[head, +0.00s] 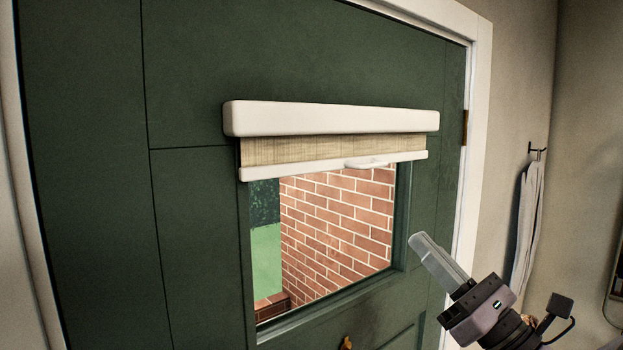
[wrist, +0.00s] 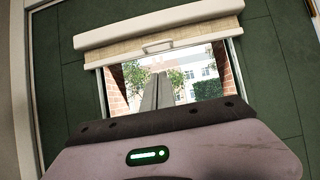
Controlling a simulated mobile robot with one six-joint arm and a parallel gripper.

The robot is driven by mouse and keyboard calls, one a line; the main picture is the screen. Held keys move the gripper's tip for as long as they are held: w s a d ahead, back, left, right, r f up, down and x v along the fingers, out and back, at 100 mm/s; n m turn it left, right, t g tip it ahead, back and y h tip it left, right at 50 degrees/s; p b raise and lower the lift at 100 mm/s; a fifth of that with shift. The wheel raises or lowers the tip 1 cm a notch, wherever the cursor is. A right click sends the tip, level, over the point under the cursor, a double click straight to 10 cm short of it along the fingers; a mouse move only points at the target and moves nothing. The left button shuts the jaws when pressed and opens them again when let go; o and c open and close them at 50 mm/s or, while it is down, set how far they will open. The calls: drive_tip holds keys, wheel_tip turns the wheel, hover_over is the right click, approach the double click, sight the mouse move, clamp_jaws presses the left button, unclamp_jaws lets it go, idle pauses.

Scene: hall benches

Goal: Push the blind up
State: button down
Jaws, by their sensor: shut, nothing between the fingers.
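The blind (head: 330,149) is a short strip of woven beige cloth under a white head box (head: 335,119) on the green door. Its white bottom bar (head: 300,168) hangs near the top of the window and carries a small white handle (head: 370,161). The blind also shows in the wrist view (wrist: 120,52), with the handle (wrist: 158,46) near the top middle. My gripper (head: 416,240) is shut and empty. It is below and to the right of the handle, apart from the blind. In the wrist view, my fingers (wrist: 156,80) point up towards the handle.
The green door (head: 80,150) has a window (head: 340,220) with a brick wall behind it. A brass knob (head: 346,342) sits low on the door. A white towel (head: 528,220) hangs on a hook at the right. The space before the window is clear.

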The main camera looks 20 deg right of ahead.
drive_tip(key=s+r+p+x, duration=0.1)
drive_tip(key=p+x, duration=0.5)
drive_tip(key=x, duration=0.6)
drive_tip(key=shift+s+r, duration=0.15)
drive_tip(key=shift+r, duration=0.3)
wheel_tip(320, 180, up, 5)
drive_tip(key=p, duration=0.3)
drive_tip(key=shift+s+d+f+p, duration=0.1)
drive_tip(key=shift+d+p, duration=0.05)
drive_tip(key=shift+p, duration=0.15)
